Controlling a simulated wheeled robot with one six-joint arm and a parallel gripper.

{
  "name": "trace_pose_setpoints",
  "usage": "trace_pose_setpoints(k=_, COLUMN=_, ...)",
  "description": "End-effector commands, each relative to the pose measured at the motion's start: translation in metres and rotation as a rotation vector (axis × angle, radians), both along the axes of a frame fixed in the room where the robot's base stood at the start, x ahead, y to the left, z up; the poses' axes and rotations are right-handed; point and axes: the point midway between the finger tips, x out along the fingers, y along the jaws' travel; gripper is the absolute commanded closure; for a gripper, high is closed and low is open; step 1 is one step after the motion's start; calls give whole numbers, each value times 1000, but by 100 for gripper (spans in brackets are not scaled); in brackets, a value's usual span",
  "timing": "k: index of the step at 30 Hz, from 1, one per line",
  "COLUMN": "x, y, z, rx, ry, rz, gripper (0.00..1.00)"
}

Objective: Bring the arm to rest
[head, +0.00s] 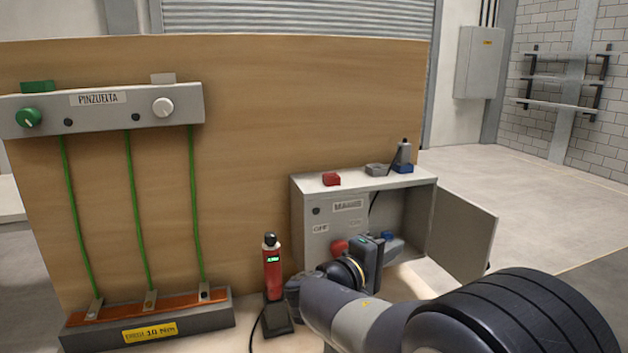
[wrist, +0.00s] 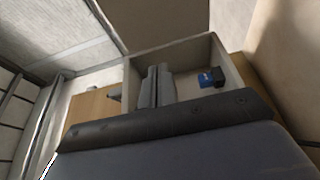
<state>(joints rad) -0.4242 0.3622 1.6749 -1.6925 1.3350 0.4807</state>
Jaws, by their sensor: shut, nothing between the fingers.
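My gripper (head: 392,247) is at the end of my arm, in front of the open grey cabinet (head: 322,245) in the head view. In the wrist view its two grey fingers (wrist: 156,86) stand close together, shut with nothing between them, against the cabinet's open inside (wrist: 198,55). A blue item (wrist: 209,78) shows to the right of the fingers in the wrist view. I cannot tell how far the fingertips are from the cabinet's inner walls. My arm covers part of the cabinet's lower front.
The cabinet door (head: 465,235) stands open at the right. A red handheld tool (head: 272,270) stands in a dark holder left of my arm. A panel with green cables (head: 130,215) is at left.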

Motion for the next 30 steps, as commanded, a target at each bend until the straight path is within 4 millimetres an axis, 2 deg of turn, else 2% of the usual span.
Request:
trace_pose_setpoints(k=9, x=9, y=8, z=0, rx=0, ry=1, rz=-62, gripper=100)
trace_pose_setpoints(k=20, x=9, y=9, z=0, rx=1, ry=1, rz=-68, gripper=100)
trace_pose_setpoints(k=30, x=6, y=-1, z=11, rx=1, ry=-4, rz=-73, gripper=100)
